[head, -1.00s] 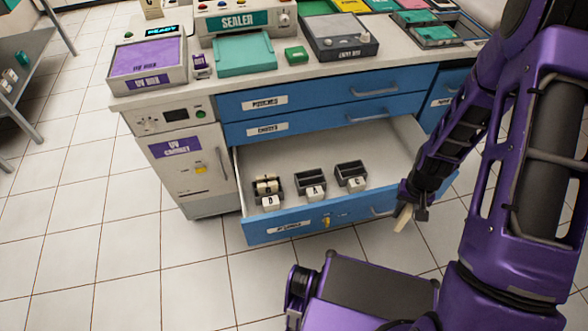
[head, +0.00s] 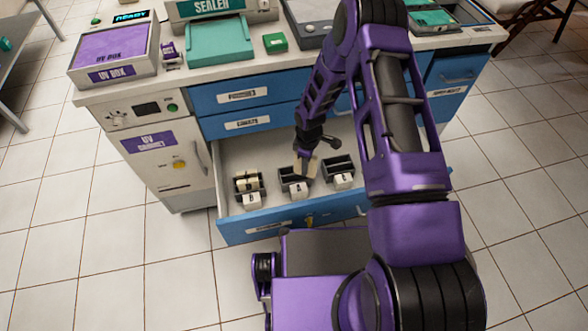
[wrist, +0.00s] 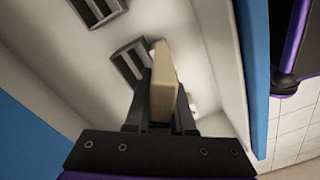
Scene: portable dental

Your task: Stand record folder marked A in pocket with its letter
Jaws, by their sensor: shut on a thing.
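My gripper (head: 310,152) is shut on a cream record folder (head: 313,167), held over the open drawer. The folder also shows between the fingers in the wrist view (wrist: 162,82); its letter is not visible. The dark pocket with the A label (head: 290,177) stands in the drawer just below and left of the folder in the head view. In the wrist view the folder's far end is beside a dark pocket (wrist: 128,62), overlapping its edge in the picture. I cannot tell whether they touch.
A left pocket (head: 241,190) holds a cream folder. A right pocket (head: 337,163) with a C label looks empty. The blue drawer front (head: 262,226) borders the near side. The counter with the UV box (head: 112,60) overhangs the drawer's back.

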